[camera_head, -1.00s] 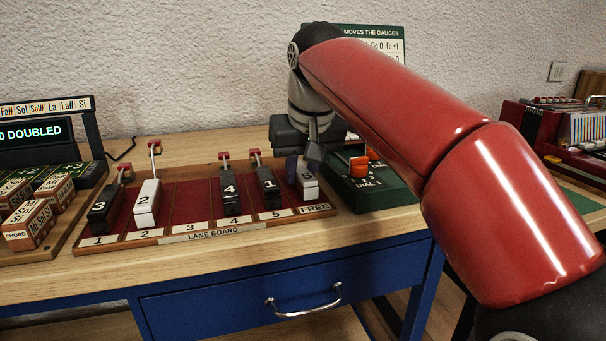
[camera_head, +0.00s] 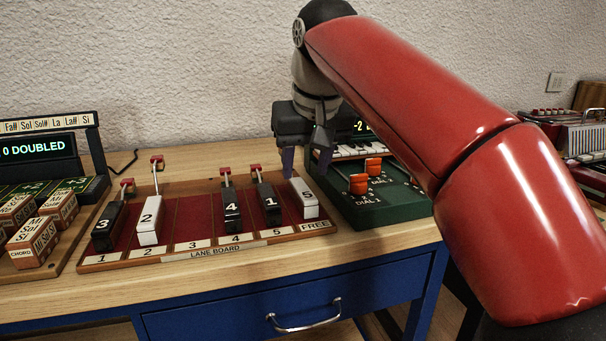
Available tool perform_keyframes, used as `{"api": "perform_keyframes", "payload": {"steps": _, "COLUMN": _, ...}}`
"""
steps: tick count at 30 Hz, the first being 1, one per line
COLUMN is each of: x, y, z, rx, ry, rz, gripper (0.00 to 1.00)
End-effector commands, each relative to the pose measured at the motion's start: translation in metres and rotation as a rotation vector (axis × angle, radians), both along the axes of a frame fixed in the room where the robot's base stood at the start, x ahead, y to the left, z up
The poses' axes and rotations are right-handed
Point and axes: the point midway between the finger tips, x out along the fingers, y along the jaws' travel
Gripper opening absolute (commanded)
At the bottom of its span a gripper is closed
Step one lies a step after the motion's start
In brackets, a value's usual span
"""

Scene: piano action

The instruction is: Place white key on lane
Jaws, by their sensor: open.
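The lane board (camera_head: 178,256) lies on the workbench with lanes labelled 1 to 5 and a lane marked FREE. A white key numbered 5 (camera_head: 305,200) lies in the FREE lane at the right end. A white key numbered 2 (camera_head: 149,222) is in lane 2. Black keys 3 (camera_head: 108,228), 4 (camera_head: 232,215) and 1 (camera_head: 268,204) are in lanes 1, 4 and 5. Lane 3 (camera_head: 190,212) holds no key. My gripper (camera_head: 306,163) is open and empty, above and behind white key 5, apart from it.
A green dial box (camera_head: 375,212) with orange knobs stands just right of the board. Chord blocks (camera_head: 35,246) and a display reading "0 DOUBLED" (camera_head: 35,149) are at the left. A red device (camera_head: 560,125) is at the far right.

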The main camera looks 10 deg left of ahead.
Motion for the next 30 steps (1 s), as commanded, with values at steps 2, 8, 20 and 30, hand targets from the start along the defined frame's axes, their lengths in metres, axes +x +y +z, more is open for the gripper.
{"api": "perform_keyframes", "payload": {"steps": 2, "x": -0.006, "y": -0.003, "z": 0.021, "rx": 0.002, "ry": -0.003, "rz": 0.000, "gripper": 0.44}}
{"api": "perform_keyframes", "payload": {"steps": 8, "x": -0.017, "y": -0.010, "z": 0.050, "rx": 0.000, "ry": 0.000, "rz": 0.001, "gripper": 0.44}}
{"api": "perform_keyframes", "payload": {"steps": 20, "x": -0.021, "y": -0.013, "z": 0.058, "rx": -0.002, "ry": 0.000, "rz": -0.001, "gripper": 0.44}}
{"api": "perform_keyframes", "payload": {"steps": 30, "x": -0.046, "y": -0.099, "z": 0.012, "rx": -0.057, "ry": -0.058, "rz": -0.150, "gripper": 0.44}}
